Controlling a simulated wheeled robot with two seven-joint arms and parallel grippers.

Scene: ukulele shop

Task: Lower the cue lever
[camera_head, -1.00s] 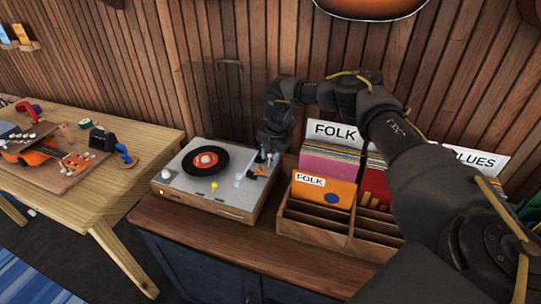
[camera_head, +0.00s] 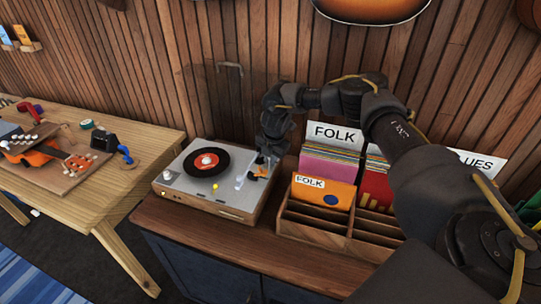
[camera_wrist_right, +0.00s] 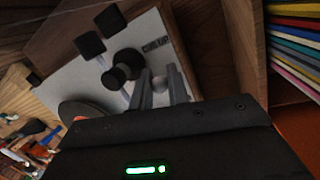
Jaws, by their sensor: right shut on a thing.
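The turntable (camera_head: 176,186) sits on the cabinet with a black record (camera_head: 206,161) on its platter. My right gripper (camera_head: 254,172) reaches down from above over the turntable's right side. In the right wrist view its two fingers (camera_wrist_right: 160,88) are closed around the small pale knob of the cue lever (camera_wrist_right: 158,84). A dark printed label (camera_wrist_right: 156,44), too blurred to read surely, lies just beyond the fingertips. The rest of the lever is hidden by the fingers. Dark round and square tonearm parts (camera_wrist_right: 122,66) stand just left of the fingers. My left gripper is out of view.
A wooden record crate (camera_head: 310,232) with FOLK sleeves stands close to the turntable's right. A raised clear lid (camera_head: 225,100) is behind the turntable. A wooden table (camera_head: 125,180) with a ukulele (camera_head: 50,158) and tools is at left.

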